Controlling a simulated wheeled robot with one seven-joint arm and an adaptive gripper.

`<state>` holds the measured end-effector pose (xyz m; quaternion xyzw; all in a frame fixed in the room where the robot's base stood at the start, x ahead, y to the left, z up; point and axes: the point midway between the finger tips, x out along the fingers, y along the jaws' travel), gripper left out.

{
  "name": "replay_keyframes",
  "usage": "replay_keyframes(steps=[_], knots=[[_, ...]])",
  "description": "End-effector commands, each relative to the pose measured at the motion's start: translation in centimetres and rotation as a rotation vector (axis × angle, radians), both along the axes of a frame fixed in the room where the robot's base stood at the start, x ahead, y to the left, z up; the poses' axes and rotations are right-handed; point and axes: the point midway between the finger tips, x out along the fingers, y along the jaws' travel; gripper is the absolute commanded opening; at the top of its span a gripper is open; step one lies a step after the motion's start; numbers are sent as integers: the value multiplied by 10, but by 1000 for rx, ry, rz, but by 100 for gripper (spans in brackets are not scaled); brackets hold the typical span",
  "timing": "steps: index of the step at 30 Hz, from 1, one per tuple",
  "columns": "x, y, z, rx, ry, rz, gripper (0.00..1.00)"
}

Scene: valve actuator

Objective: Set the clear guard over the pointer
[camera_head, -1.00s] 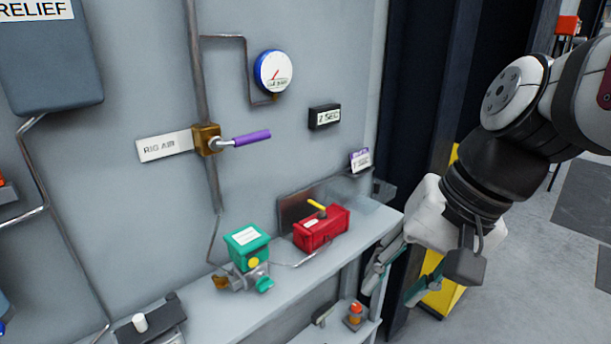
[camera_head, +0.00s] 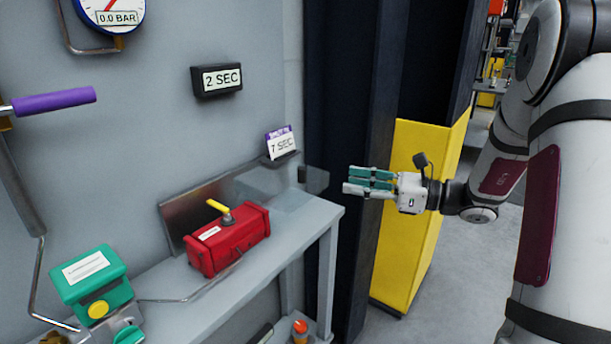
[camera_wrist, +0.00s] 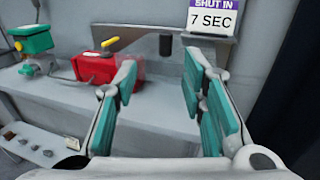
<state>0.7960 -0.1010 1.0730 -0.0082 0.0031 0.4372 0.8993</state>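The yellow pointer (camera_head: 218,206) stands on top of the red actuator (camera_head: 228,244) on the grey shelf. They also show left of centre in the wrist view, the pointer (camera_wrist: 110,42) above the red body (camera_wrist: 92,68). The clear guard (camera_head: 268,190) is a faint see-through shape at the shelf's right end, apart from the actuator. A dark block (camera_head: 313,180) shows at its right, seemingly its handle; in the wrist view a dark block (camera_wrist: 166,45) appears between my fingers. My gripper (camera_head: 345,180) is open and empty, level, pointing left, just right of the dark block.
A metal plate (camera_head: 180,228) stands behind the actuator. A green box (camera_head: 92,282) with a yellow button is at the shelf's left. A "7 SEC" card (camera_head: 281,144) stands above the guard. A dark column (camera_head: 345,150) and yellow cabinet (camera_head: 425,215) are near my arm.

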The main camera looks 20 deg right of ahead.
Motion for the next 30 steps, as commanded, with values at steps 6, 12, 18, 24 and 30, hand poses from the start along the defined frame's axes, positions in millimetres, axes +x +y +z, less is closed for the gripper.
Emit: replay_keyframes(steps=[6, 12, 18, 24, 30], knots=[[11, 5, -2, 20, 1, -15, 38], [33, 33, -2, 20, 1, -12, 38], [58, 64, -2, 19, 1, -12, 38], [78, 88, -3, 18, 2, -14, 38], [88, 100, -2, 19, 1, -15, 38]])
